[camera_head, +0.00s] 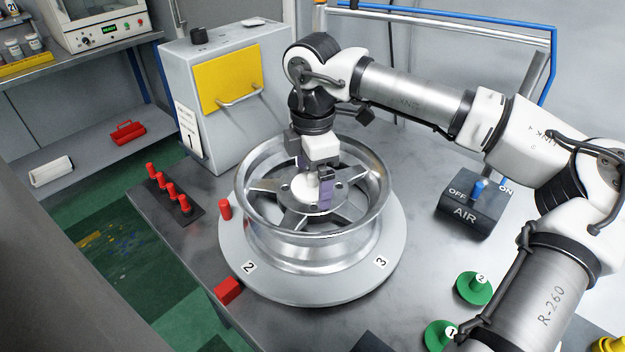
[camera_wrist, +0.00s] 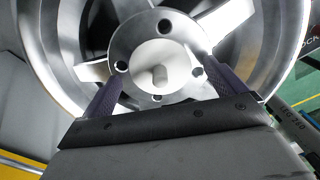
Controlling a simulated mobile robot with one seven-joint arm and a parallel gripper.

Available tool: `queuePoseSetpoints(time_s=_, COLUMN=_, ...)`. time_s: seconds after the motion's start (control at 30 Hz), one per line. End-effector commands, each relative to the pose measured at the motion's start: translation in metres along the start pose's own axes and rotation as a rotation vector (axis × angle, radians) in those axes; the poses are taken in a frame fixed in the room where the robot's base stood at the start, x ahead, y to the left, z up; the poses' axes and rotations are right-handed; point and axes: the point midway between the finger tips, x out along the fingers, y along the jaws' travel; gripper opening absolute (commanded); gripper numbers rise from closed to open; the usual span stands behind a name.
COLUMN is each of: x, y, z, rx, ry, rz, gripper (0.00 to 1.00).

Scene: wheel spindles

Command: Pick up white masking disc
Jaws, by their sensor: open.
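In the head view the disc (camera_head: 304,188) is partly hidden by my gripper. My gripper (camera_head: 316,195) points down inside the wheel rim (camera_head: 372,207) over the hub. I cannot tell whether the fingertips touch the hub.
The wheel sits on a round grey turntable (camera_head: 235,255) marked 2 and 3. Red pegs stand in a dark rack (camera_head: 168,190). A red block (camera_head: 228,290) and red plug (camera_head: 225,209) are near the turntable. An AIR switch box (camera_head: 467,212) and green discs (camera_head: 474,288) stand right.

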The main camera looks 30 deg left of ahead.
Motion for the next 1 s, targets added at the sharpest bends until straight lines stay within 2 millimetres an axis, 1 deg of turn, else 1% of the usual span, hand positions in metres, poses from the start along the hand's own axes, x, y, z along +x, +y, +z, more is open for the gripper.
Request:
queuePoseSetpoints(time_s=0.17, x=0.001, y=0.0, z=0.0, rx=0.0, ry=0.0, rz=0.0, gripper=0.96)
queuePoseSetpoints(time_s=0.27, x=0.0, y=0.0, z=0.0, rx=0.0, ry=0.0, rz=0.0, gripper=0.84)
queuePoseSetpoints(time_s=0.53, x=0.0, y=0.0, z=0.0, rx=0.0, ry=0.0, rz=0.0, gripper=0.49)
queuePoseSetpoints(time_s=0.83, x=-0.002, y=0.0, z=0.0, rx=0.0, ry=0.0, rz=0.0, gripper=0.48)
queuePoseSetpoints(time_s=0.93, x=-0.007, y=0.0, z=0.0, rx=0.001, ry=-0.001, rz=0.0, gripper=0.48)
queuePoseSetpoints(time_s=1.0, x=-0.014, y=0.001, z=0.001, rx=0.001, ry=-0.002, rz=0.001, gripper=0.48)
